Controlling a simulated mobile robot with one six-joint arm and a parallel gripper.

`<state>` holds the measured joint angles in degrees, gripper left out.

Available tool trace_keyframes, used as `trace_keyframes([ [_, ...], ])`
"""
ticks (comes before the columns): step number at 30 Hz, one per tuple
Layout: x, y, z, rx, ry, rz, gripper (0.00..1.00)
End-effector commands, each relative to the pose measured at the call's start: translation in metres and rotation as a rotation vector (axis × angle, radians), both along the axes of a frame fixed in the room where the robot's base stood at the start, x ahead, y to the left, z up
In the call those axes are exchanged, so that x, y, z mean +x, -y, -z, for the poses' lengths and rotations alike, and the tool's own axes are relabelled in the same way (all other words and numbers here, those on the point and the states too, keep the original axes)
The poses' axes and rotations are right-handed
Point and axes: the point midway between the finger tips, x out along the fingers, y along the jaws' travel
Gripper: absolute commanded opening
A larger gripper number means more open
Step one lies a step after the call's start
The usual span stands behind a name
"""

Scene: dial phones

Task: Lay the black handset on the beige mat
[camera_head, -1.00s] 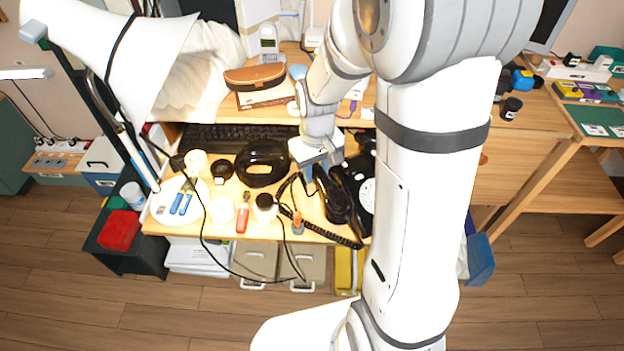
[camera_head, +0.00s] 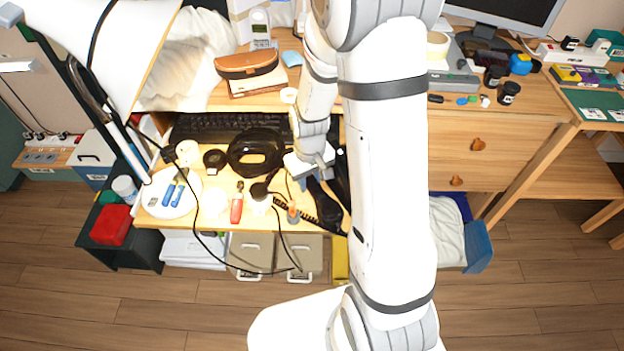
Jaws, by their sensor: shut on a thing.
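The black handset (camera_head: 327,204) is at the front right of the lit desk section, partly covered by my arm. My gripper (camera_head: 314,178) is over its upper end and shut on it; the fingertips are small and partly hidden. I cannot tell whether the handset is clear of the desk. A black coiled cord (camera_head: 305,214) runs beside it on the left. The phone body is mostly hidden behind my arm. I cannot make out a beige mat; it may be behind my arm.
Left of the gripper are a glossy black rounded object (camera_head: 256,152), a red-bodied tool (camera_head: 237,207) and a white lamp base (camera_head: 168,197). A dark keyboard (camera_head: 225,126) lies behind. Thin black cables loop over the front edge. The right desktop (camera_head: 545,108) has some bare wood.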

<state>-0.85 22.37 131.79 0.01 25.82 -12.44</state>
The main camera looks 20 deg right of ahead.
Motion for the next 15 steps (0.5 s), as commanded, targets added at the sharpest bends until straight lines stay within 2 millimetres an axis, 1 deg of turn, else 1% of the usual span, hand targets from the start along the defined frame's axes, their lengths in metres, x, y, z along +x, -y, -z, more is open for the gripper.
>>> trace_keyframes([
  [6, 0.0002, 0.0003, 0.0040, 0.000, 0.000, 0.001, 0.00],
  [7, 0.0001, 0.0003, 0.0033, 0.000, 0.000, 0.001, 0.31],
  [12, -0.0001, 0.0005, 0.0027, 0.000, 0.000, 0.001, 0.45],
  [15, -0.0001, 0.0006, 0.0027, 0.000, 0.000, 0.001, 0.51],
])
